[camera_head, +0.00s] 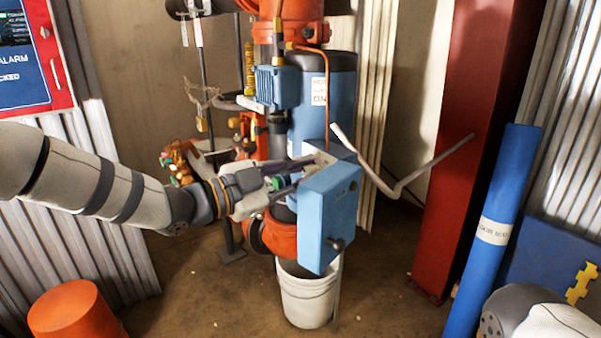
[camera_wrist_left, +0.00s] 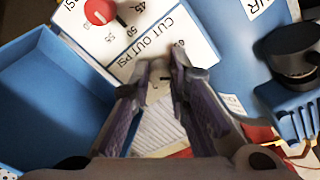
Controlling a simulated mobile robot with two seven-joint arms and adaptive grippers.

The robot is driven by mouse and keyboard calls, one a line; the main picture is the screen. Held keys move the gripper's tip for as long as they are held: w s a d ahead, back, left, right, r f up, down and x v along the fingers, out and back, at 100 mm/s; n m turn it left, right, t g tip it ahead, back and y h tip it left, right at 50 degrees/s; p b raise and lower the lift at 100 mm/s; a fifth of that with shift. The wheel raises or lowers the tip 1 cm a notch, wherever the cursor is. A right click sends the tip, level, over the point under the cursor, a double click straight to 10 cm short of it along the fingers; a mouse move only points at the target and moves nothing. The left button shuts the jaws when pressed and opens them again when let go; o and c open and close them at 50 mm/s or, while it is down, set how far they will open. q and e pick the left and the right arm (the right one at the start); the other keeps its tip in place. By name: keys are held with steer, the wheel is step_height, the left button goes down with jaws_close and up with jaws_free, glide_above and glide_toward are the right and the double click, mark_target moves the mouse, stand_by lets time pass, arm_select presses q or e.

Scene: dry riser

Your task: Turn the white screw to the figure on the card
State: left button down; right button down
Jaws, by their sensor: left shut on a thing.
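My left gripper (camera_head: 310,162) reaches in from the left behind the opened blue switch box cover (camera_head: 328,218). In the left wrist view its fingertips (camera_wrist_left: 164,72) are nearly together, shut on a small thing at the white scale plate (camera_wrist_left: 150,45). That plate reads "CUT OUT PSI" and has figures and tick marks. The white screw is mostly hidden between the fingertips, so I cannot read its setting. A red screw (camera_wrist_left: 99,11) with a dark pointer line sits beside it on the plate. I cannot make out the card with the figure. My right gripper is out of view.
The open blue cover also fills the left of the left wrist view (camera_wrist_left: 45,95). A bent grey rod (camera_head: 400,185) sticks out to the right. A white bucket (camera_head: 308,300) stands below, and a red column (camera_head: 462,130) and blue tube (camera_head: 495,225) stand at right.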

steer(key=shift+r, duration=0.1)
arm_select(q)
steer(key=n, duration=0.5)
steer(key=shift+p, duration=0.35)
steer(key=shift+f+n, duration=0.1)
steer(key=shift+n, duration=2.3)
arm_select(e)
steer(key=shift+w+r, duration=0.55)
arm_select(q)
steer(key=shift+t, duration=0.4)
steer(key=c, duration=1.5)
jaws_free()
steer(key=shift+s+a, duration=0.1)
